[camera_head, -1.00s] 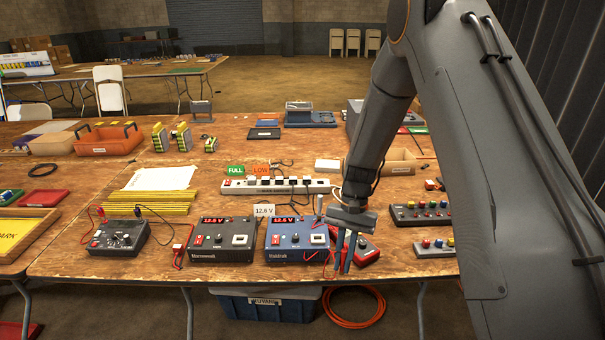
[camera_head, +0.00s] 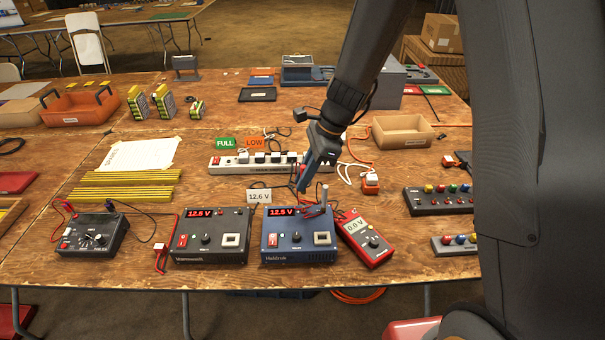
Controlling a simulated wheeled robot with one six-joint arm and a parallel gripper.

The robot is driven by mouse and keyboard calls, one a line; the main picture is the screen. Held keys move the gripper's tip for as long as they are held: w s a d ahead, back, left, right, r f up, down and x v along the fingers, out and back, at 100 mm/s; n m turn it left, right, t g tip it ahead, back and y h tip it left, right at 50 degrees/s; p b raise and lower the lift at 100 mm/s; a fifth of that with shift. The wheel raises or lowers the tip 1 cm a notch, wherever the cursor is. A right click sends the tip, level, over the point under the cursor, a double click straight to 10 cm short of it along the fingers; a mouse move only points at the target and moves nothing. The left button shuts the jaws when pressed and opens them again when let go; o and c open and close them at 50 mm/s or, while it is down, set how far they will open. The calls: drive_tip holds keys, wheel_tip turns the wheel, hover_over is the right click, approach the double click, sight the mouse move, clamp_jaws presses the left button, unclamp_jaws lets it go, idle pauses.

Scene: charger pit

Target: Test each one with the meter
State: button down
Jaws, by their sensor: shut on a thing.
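The red meter (camera_head: 365,238) lies tilted right of the blue charger, its screen reading 0.0 V, with thin leads at its top. The blue charger (camera_head: 298,236) shows 12.5 V. A grey pin (camera_head: 323,194) stands upright at the blue charger's top right. My gripper (camera_head: 303,186) is above the blue charger's back edge, in front of the power strip. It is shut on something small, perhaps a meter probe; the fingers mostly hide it. A 12.6 V card (camera_head: 259,196) stands behind the chargers.
A black dial box (camera_head: 92,234) with leads sits at left. The white power strip (camera_head: 245,163) with plugs lies behind the chargers, near green FULL (camera_head: 225,143) and orange LOW (camera_head: 254,143) cards. Several yellow-black packs (camera_head: 163,101) stand behind. A button panel (camera_head: 440,200) is at right.

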wheel_tip(320, 180, down, 4)
drive_tip(key=b, duration=0.3)
drive_tip(key=shift+f+b, duration=0.2)
drive_tip(key=shift+b, duration=0.15)
drive_tip(key=shift+f, duration=0.45)
drive_tip(key=shift+p, duration=0.6)
idle(0.9)
drive_tip(key=shift+f, duration=0.9)
idle(2.0)
drive_tip(key=c, duration=1.4)
unclamp_jaws()
drive_tip(key=shift+o, duration=0.2)
